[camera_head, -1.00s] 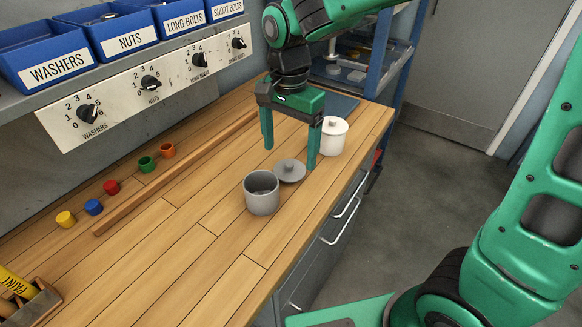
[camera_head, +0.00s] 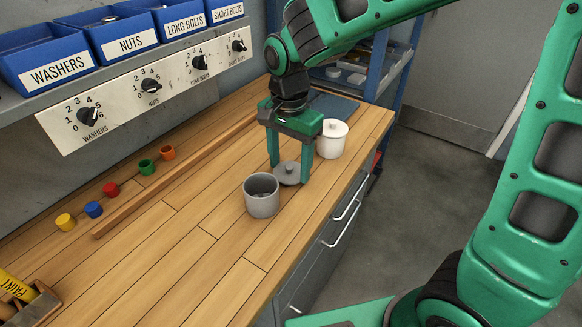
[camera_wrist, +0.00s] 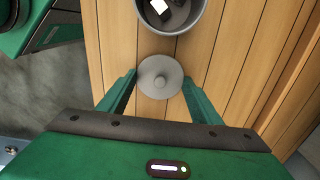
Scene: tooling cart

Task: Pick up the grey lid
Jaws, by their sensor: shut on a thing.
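The grey lid (camera_head: 287,174) is a round disc with a small knob, down at the bench top just behind and right of the grey pot. My gripper (camera_head: 289,174) is lowered over the lid and shut on it, one finger at each side of its rim. In the wrist view the lid (camera_wrist: 160,77) sits between the two fingertips (camera_wrist: 160,80). The open grey pot (camera_head: 261,198) stands upright beside the lid, and dark and light pieces show inside the pot (camera_wrist: 171,30) in the wrist view.
A white lidded pot (camera_head: 332,139) stands close to the right of my gripper. A wooden strip (camera_head: 170,183) runs along the bench, with several small coloured cups behind it, such as the red one (camera_head: 111,189). The bench front (camera_head: 215,235) is clear.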

